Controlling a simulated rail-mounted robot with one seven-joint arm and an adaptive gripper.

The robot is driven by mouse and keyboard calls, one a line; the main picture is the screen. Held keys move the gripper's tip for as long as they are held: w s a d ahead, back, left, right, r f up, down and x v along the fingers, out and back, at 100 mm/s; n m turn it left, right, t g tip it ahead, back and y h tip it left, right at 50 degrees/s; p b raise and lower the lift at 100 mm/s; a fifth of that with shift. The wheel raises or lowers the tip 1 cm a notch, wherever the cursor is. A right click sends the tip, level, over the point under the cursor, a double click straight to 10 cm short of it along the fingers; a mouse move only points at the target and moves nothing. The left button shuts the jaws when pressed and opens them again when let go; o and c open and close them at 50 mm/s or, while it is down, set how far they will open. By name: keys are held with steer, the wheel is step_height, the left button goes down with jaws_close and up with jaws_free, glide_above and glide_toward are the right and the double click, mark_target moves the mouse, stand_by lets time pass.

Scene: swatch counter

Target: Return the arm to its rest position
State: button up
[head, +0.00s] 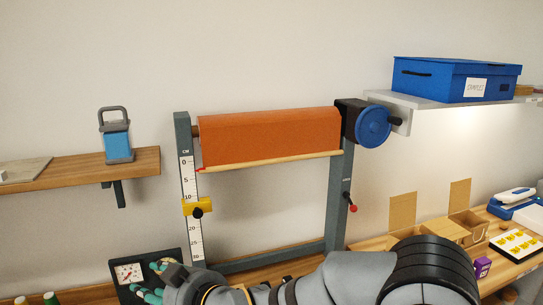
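My arm (345,278) lies across the bottom of the head view, from the grey and black joint at the right to the wrist at the lower left. My gripper (149,281) is at the lower left, in front of the dark panel with a dial. Its teal-tipped fingers look spread apart, and I see nothing held between them. The lower edge of the picture cuts off part of the wrist.
A grey frame (336,210) with an orange fabric roll (270,135), blue crank wheel (373,127) and yellow slider (190,207) stands behind the arm. The dial panel (118,270) is close to my gripper. Shelves flank the frame; a blue box (440,80) sits on the right one.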

step_height(320, 180, down, 4)
steer(key=s+d+g, duration=0.1)
step_height(320, 180, up, 6)
steer(key=w+d+t, duration=0.1)
steer(key=w, duration=0.1)
steer(key=shift+w+d+r, duration=0.2)
steer(key=shift+d+r, duration=0.05)
steer(key=shift+d, duration=0.05)
